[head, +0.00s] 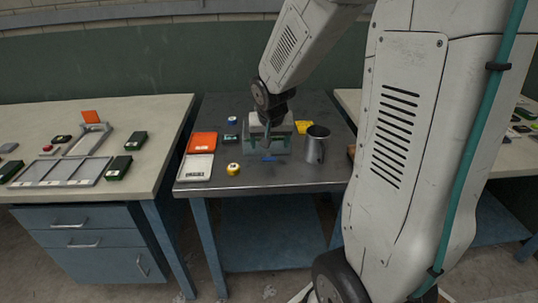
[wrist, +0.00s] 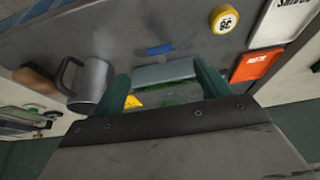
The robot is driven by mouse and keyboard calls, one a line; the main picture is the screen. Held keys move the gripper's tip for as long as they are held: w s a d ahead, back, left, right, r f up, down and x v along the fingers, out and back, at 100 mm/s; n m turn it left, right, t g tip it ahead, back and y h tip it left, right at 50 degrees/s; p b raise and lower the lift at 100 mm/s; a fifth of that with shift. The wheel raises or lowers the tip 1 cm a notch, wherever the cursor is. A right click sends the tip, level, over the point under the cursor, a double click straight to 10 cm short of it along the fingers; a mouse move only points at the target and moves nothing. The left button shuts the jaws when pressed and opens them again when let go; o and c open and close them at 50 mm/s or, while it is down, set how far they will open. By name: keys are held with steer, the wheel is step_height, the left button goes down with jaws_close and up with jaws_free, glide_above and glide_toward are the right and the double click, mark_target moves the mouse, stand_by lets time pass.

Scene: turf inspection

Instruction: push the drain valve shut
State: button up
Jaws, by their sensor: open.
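A grey, glassy-looking box (head: 282,149) stands in the middle of the dark table, with green showing inside it. A small blue handle (head: 269,158), which looks like the drain valve, is at its front base. It shows as a short blue bar in the wrist view (wrist: 160,49), just beyond the box's pale edge (wrist: 163,73). My gripper (head: 267,135) is over the box, pointing down. In the wrist view its two green fingers (wrist: 162,72) are spread apart with nothing gripped, one on each side of the pale edge. The handle lies clear of both fingers; whether they touch the box, I cannot tell.
A metal mug (head: 315,146) stands right of the box. A yellow tape-like disc (head: 233,169), an orange box (head: 202,143) and a white labelled tray (head: 195,167) are to the left. A yellow item (head: 303,127) lies behind the mug. The table front (head: 265,178) is clear.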

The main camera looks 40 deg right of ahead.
mark_target(269, 157)
steer(key=x, duration=0.7)
steer(key=shift+f, duration=0.2)
steer(key=c, duration=1.4)
steer(key=w+d, duration=0.2)
steer(key=w, duration=0.1)
steer(key=shift+w+d, duration=0.1)
steer(key=shift+w, duration=0.05)
steer(key=o, duration=1.4)
steer(key=v, duration=0.8)
